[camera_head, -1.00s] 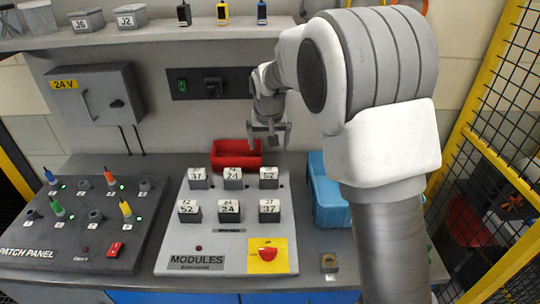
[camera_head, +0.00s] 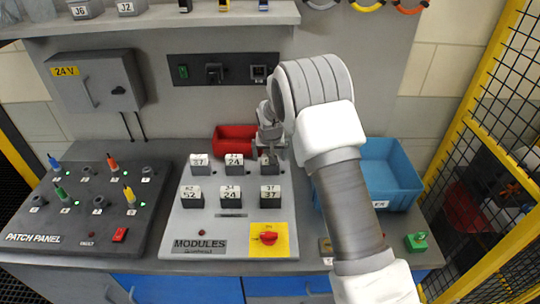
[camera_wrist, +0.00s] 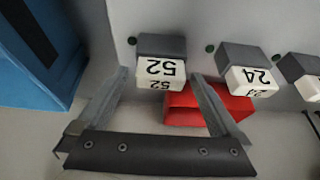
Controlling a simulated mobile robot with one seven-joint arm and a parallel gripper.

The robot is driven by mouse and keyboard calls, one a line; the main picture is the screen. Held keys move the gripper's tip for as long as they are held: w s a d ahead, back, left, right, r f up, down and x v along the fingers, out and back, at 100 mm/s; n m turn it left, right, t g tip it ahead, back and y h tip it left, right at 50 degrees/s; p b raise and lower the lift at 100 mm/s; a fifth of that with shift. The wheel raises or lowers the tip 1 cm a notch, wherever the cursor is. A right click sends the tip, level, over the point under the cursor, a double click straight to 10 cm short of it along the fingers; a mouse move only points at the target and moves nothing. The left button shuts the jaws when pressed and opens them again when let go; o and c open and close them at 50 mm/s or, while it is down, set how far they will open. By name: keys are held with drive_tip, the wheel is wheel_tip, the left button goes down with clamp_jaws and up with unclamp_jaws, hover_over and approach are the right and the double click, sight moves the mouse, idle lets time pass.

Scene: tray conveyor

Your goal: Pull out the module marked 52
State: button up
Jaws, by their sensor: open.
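A dark grey module with a white cap marked 52 (camera_wrist: 161,70) stands at the right end of the back row on the module panel (camera_head: 215,222). In the wrist view it lies between my fingertips, with a finger to either side. I cannot tell whether either finger touches it. In the head view my gripper (camera_head: 271,150) is over this module and hides much of it. My gripper (camera_wrist: 160,78) is open. Another module reading 52 (camera_head: 191,196) stands at the left of the front row. A module marked 24 (camera_wrist: 250,72) is beside the back-row one.
A red bin (camera_head: 228,136) lies behind the panel. A blue bin (camera_head: 391,176) is to the right. The patch panel (camera_head: 75,215) with coloured plugs is at left. A red switch on a yellow plate (camera_head: 268,238) sits at the panel's front right. A yellow-framed mesh fence (camera_head: 480,150) bounds the right.

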drive_tip(key=shift+f, duration=0.2)
drive_tip(key=c, duration=1.4)
drive_tip(key=shift+r, duration=0.1)
drive_tip(key=shift+w, duration=0.1)
drive_tip(key=shift+r+p, duration=0.3)
drive_tip(key=shift+r, duration=0.45)
drive_tip(key=shift+r, duration=0.2)
drive_tip(key=shift+r+p, duration=0.7)
drive_tip(key=shift+r, duration=0.8)
drive_tip(key=shift+r, duration=0.1)
